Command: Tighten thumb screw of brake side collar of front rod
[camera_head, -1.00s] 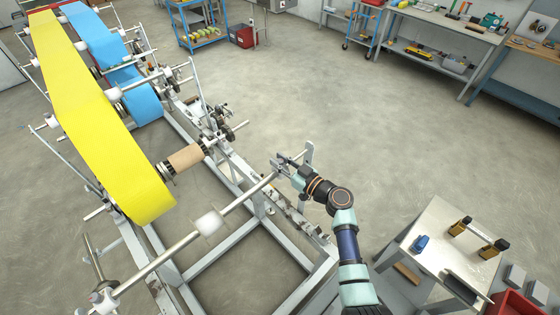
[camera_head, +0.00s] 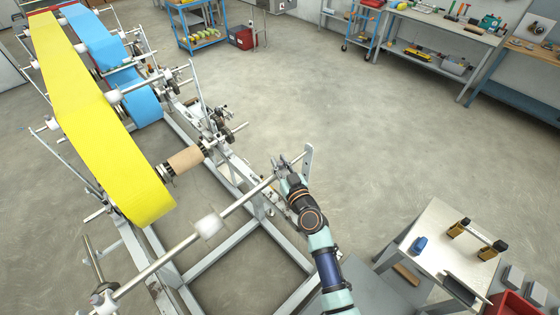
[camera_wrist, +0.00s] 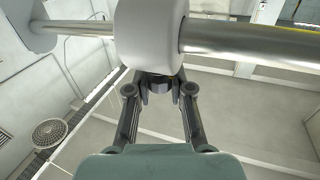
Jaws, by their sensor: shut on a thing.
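The front rod (camera_head: 180,247) runs diagonally across the near end of the machine and shows bright in the wrist view (camera_wrist: 250,40). A white collar (camera_wrist: 150,30) sits around the rod right above my gripper (camera_wrist: 160,92). The dark thumb screw (camera_wrist: 158,80) points out of the collar's underside, partly hidden by the fingers. My fingers are shut on the thumb screw. In the head view my gripper (camera_head: 283,165) is at the rod's right end, and the collar there is hardly visible. Another white collar (camera_head: 209,226) sits further left on the rod.
An upright grey plate (camera_head: 307,160) stands close right of my gripper. The machine frame (camera_head: 235,240) lies below the rod. A yellow web (camera_head: 100,120) and a cardboard core (camera_head: 186,158) are to the left. A small table (camera_head: 440,235) stands at the right. The floor behind is open.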

